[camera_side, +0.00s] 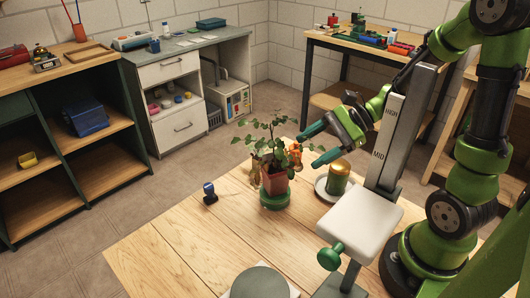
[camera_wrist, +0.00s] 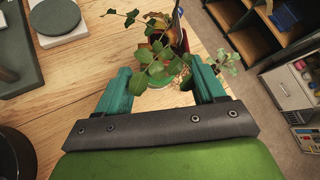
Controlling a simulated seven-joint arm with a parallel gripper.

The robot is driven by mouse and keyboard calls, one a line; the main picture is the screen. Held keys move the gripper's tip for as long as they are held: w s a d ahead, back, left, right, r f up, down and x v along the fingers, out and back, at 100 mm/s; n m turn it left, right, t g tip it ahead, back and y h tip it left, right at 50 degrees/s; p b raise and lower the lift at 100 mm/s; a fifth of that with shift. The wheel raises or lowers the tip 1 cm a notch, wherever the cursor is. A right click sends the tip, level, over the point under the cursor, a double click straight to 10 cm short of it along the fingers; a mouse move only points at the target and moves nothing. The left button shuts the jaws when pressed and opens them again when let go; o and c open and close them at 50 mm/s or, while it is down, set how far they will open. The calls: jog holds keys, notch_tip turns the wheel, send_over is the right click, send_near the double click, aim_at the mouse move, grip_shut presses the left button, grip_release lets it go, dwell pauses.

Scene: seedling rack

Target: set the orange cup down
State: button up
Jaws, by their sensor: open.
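A reddish-orange cup-like pot (camera_side: 274,182) with a leafy plant stands upright on a green saucer (camera_side: 276,200) on the wooden table in the side view. A brighter orange patch (camera_side: 295,157) shows among its leaves; I cannot tell whether it is a separate thing. Orange also shows behind leaves in the wrist view (camera_wrist: 154,27). My gripper (camera_side: 318,144) is open, its fingers right of the plant, above the table. In the wrist view leaves reach between the fingers (camera_wrist: 158,68), and I see nothing clamped. Leaves hide much of the pot there.
An olive-gold can (camera_side: 339,177) stands on a white saucer (camera_side: 322,190), right of the plant. A stand marked HIGH and MID (camera_side: 390,130) with a white platform (camera_side: 360,218) is close on the right. A small blue item (camera_side: 209,191) sits left; the left front table is clear.

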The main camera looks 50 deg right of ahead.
jog(key=s+a+r+n+h, duration=0.5)
jog(key=r+n, duration=0.5)
jog(key=n, duration=0.6)
jog(key=s+h, duration=0.2)
jog(key=shift+s, duration=0.3)
